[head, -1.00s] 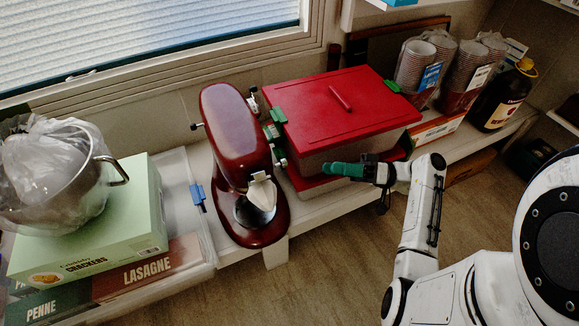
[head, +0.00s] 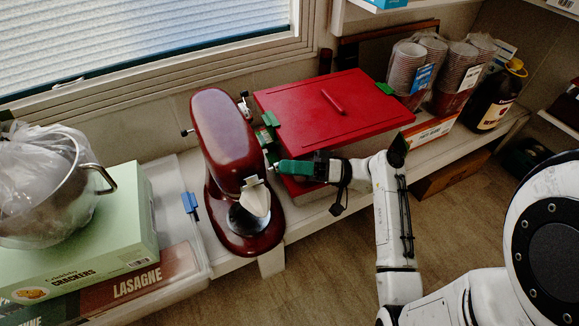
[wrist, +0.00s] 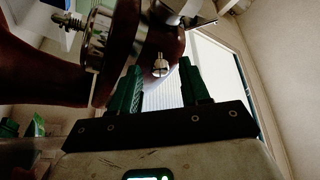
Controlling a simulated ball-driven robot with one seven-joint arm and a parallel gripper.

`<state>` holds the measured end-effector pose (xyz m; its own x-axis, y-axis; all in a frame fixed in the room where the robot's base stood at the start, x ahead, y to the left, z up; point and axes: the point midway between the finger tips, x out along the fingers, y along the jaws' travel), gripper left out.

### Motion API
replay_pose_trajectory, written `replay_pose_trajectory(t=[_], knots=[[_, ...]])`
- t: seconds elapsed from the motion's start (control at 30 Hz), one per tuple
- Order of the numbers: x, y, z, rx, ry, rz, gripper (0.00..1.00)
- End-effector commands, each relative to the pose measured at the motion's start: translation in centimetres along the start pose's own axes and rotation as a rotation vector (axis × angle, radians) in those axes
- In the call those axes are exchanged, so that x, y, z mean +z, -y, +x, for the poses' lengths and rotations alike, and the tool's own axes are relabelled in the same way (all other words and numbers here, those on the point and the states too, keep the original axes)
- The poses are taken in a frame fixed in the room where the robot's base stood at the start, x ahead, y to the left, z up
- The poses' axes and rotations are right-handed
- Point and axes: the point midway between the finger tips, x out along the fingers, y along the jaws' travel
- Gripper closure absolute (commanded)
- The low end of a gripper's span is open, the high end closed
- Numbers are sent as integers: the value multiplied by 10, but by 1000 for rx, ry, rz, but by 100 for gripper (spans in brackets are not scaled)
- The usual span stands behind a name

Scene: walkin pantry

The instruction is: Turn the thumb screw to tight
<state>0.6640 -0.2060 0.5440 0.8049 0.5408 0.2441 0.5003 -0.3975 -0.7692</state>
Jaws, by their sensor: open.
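A dark red stand mixer (head: 226,135) stands on the shelf with small metal knobs and screws on its head. In the wrist view, a silver screw with a small head (wrist: 160,66) shows on the mixer, beyond and between my fingertips. A second threaded silver fitting (wrist: 68,20) sticks out at upper left beside a metal collar (wrist: 97,38). I cannot tell which is the thumb screw, nor its tightness. My gripper (head: 281,167) has green fingers and is close to the mixer's right side. In the wrist view, my gripper (wrist: 160,76) is open, with nothing between its fingers.
A red-lidded bin (head: 335,115) sits right behind my gripper, with green latches. Stacked cups (head: 408,70) and a dark bottle (head: 497,100) stand farther right. A green crackers box (head: 110,235) with a metal bowl is at left. The floor in front is clear.

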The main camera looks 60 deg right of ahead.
Motion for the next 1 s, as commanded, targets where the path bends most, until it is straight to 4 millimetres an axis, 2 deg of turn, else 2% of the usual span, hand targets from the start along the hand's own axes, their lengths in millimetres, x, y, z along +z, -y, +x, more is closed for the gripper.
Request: replay_pose_trajectory(t=[0.07, 0.53, 0.77, 1.0], knots=[[0, 0, 0, 0, 0, 0, 54], [0, 0, 0, 0, 0, 1, 99], [-1, 1, 0, 3, 0, 6, 100], [-3, 5, 2, 38, 5, 81, 100]])
